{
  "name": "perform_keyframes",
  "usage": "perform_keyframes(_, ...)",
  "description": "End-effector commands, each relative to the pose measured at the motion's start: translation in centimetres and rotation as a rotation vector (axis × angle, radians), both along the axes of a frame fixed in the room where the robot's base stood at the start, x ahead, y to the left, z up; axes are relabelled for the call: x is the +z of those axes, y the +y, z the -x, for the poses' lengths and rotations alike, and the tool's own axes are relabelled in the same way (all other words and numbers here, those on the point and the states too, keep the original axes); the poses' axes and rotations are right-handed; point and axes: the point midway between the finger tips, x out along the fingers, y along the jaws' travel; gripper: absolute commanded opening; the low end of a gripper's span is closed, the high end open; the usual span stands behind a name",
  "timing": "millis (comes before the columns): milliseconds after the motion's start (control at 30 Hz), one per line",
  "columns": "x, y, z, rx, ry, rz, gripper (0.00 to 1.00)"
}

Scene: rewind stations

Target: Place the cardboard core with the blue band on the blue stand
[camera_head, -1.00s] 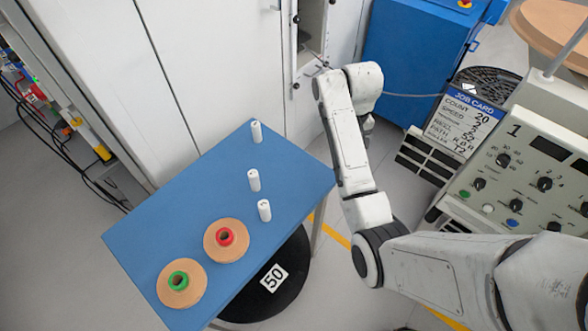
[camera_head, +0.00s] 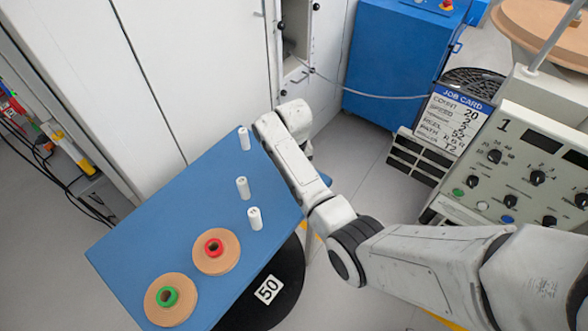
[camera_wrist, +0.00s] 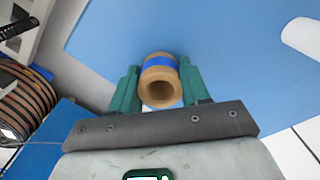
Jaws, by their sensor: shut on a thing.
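The cardboard core with the blue band (camera_wrist: 160,64) shows in the wrist view, its open end facing the camera. My gripper (camera_wrist: 158,82) is shut on it, with a green finger on each side. Behind the core is the blue top of a table (camera_wrist: 225,45), which also shows in the head view (camera_head: 185,225). In the head view my arm's end is at the table's right end; the gripper and core are hidden there. I cannot make out a separate blue stand apart from this table.
Three white upright pegs (camera_head: 243,188) stand on the table. Two cardboard reels, one with a red hub (camera_head: 232,255) and one with a green hub (camera_head: 182,313), lie at its near left. White cabinets (camera_head: 200,60) stand behind; a control panel (camera_head: 520,170) is at right.

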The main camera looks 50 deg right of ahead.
Motion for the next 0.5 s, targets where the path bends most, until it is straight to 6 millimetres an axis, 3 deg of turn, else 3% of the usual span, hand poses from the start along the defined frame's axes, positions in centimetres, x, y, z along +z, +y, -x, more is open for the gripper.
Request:
perform_keyframes(400, -0.73, -0.02, 0.02, 0.0, -0.001, 0.001, 0.17)
perform_keyframes(433, -0.74, -0.03, 0.02, 0.0, -0.001, 0.001, 0.47)
perform_keyframes(500, -0.67, -0.03, 0.02, 0.0, -0.001, 0.001, 0.53)
